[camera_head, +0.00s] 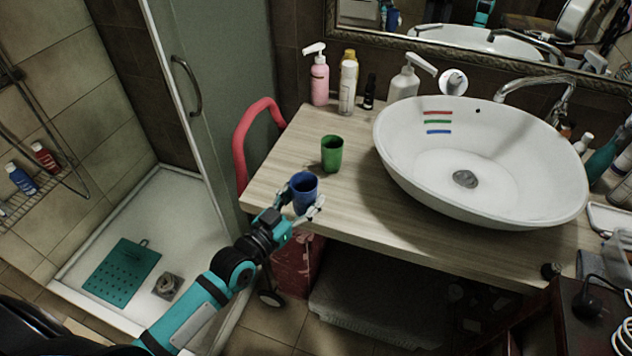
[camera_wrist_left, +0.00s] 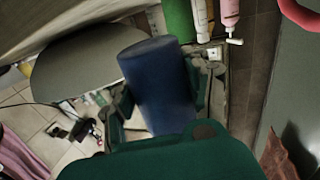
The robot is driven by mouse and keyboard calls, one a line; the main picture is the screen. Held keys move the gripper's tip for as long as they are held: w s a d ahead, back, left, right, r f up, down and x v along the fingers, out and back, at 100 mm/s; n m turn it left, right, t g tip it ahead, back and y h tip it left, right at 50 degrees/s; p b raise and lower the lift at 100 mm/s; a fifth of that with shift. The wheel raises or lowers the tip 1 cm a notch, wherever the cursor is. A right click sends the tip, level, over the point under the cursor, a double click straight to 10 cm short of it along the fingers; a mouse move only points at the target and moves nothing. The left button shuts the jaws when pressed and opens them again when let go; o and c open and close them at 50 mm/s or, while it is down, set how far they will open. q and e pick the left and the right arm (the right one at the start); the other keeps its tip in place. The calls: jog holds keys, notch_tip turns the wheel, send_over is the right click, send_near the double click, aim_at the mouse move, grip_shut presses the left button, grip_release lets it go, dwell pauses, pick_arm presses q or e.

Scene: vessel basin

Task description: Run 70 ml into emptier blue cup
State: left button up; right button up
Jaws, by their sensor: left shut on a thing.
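My left gripper (camera_head: 306,210) is shut on a blue cup (camera_head: 304,187) near the counter's front left edge. The cup looks upright, its open top showing; what is inside is too dark to tell. In the left wrist view the blue cup (camera_wrist_left: 158,85) sits between the two fingers. A green cup (camera_head: 331,153) stands on the counter behind it, apart from it. I see only one blue cup. The white basin (camera_head: 400,165) carries red, green and blue stripes (camera_head: 438,122) on its inner wall. The faucet (camera_head: 540,82) is at its back right. My right gripper is not in view.
A pink pump bottle (camera_head: 320,80), a white bottle (camera_head: 347,88) and a soap dispenser (camera_head: 404,83) stand along the back of the counter (camera_head: 278,168). A red curved rail (camera_head: 240,145) is at its left end. The wood between green cup and basin is clear.

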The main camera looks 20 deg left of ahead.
aim_at(304, 205)
pick_arm(q)
jog(key=v, duration=0.2)
jog(key=d+v, duration=0.1)
jog(key=v, duration=0.2)
jog(key=r+b+v, duration=0.1)
jog(key=v, duration=0.2)
jog(key=shift+s+d, duration=0.3)
jog(key=shift+s, duration=0.05)
